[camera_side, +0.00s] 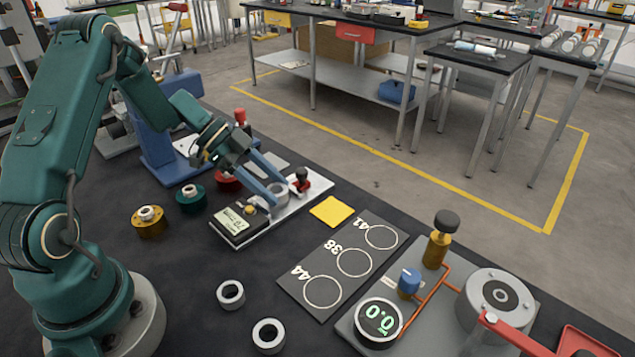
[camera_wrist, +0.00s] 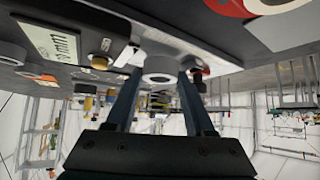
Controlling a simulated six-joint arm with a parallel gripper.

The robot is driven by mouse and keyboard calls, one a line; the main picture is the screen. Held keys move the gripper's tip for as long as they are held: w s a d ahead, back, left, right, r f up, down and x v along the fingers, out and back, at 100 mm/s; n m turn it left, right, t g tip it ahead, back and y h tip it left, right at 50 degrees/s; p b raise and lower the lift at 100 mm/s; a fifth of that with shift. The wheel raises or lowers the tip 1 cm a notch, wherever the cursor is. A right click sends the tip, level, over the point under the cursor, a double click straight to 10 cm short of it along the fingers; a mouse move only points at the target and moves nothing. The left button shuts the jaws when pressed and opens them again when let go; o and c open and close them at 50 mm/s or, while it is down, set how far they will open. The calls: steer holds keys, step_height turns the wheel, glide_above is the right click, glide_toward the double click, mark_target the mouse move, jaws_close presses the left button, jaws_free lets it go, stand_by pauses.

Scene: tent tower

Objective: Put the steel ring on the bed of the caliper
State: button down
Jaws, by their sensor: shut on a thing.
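The caliper lies on the dark table, with a grey bed (camera_side: 318,194), a display box (camera_side: 238,226) and a red slider with a black knob (camera_side: 301,183). My gripper (camera_side: 279,192) is over the bed, pointing down at a slant, its two blue fingers shut on a steel ring (camera_side: 277,187). In the wrist view the ring (camera_wrist: 160,68) sits between both fingertips, close to the bed (camera_wrist: 200,45). I cannot tell whether it touches the bed. The caliper's display box (camera_wrist: 58,38) also shows there. Two more steel rings (camera_side: 231,294) (camera_side: 268,335) stand loose on the table.
A black board (camera_side: 318,262) with circles marked 41, 38 and 44 is empty. A yellow pad (camera_side: 332,211) lies beside the caliper. Brass (camera_side: 148,224), green (camera_side: 191,200) and red spools stand left. A gauge rig (camera_side: 379,322) with a red lever stands front right.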

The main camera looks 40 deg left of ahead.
steer(key=shift+c, duration=0.9)
jaws_free()
steer(key=shift+s+d+f+g, duration=0.1)
steer(key=shift+s+f+g, duration=0.1)
steer(key=shift+f, duration=0.25)
steer(key=shift+s+d+f+g, duration=0.1)
steer(key=shift+s+f, duration=0.05)
steer(key=shift+f, duration=0.3)
steer(key=v, duration=0.9)
steer(key=shift+w+r, duration=0.35)
steer(key=shift+r, duration=0.15)
